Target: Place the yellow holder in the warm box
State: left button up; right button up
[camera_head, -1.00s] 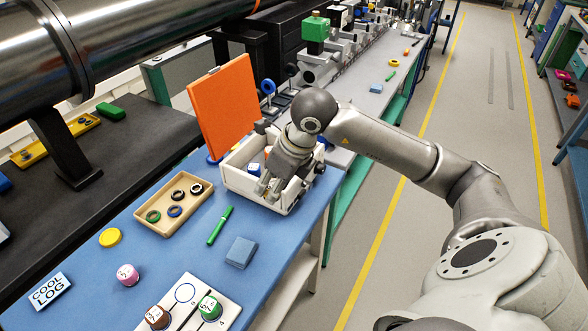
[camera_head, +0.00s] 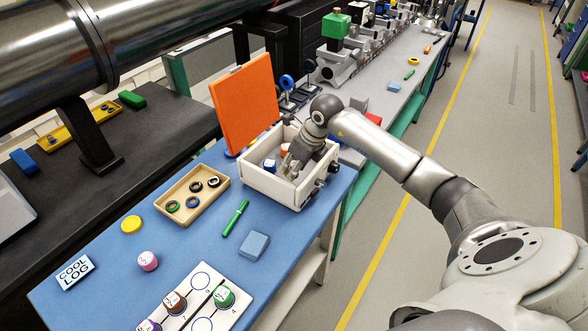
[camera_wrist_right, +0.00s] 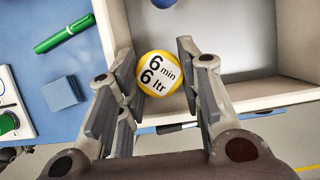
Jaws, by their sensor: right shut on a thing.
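The yellow holder (camera_wrist_right: 163,72), with a round white face marked "6 min 6 ltr", is between the fingers of my right gripper (camera_wrist_right: 155,88) in the right wrist view. The gripper is shut on it. In the head view my right gripper (camera_head: 289,168) is down inside the open white warm box (camera_head: 270,188), and it hides the holder. The holder is close to a corner of the box walls; I cannot tell whether it touches the floor. The box's orange lid (camera_head: 245,102) stands up at the back. My left gripper is not in view.
A blue-and-white holder (camera_head: 269,165) is inside the box. Beside the box are a tan tray (camera_head: 163,208) with several rings, a green pen (camera_head: 235,218) and a blue block (camera_head: 254,246). A rack (camera_head: 180,311) with labelled holders and a "COOL LOG" sign (camera_head: 75,271) are nearer.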

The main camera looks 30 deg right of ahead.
jog(key=shift+w+d+f, duration=0.3)
jog(key=shift+w+f, duration=0.05)
jog(key=shift+f, duration=0.2)
jog(key=shift+w+d+f, duration=0.25)
jog(key=shift+w+f, duration=0.1)
jog(key=shift+f, duration=0.15)
notch_tip(320, 180, down, 3)
jog(key=shift+r+p, duration=0.2)
jog(key=shift+p, duration=1)
jog(key=shift+w+d+f, duration=0.1)
jog(key=shift+f, duration=0.25)
jog(key=shift+f, duration=0.2)
jog(key=o, duration=1.1)
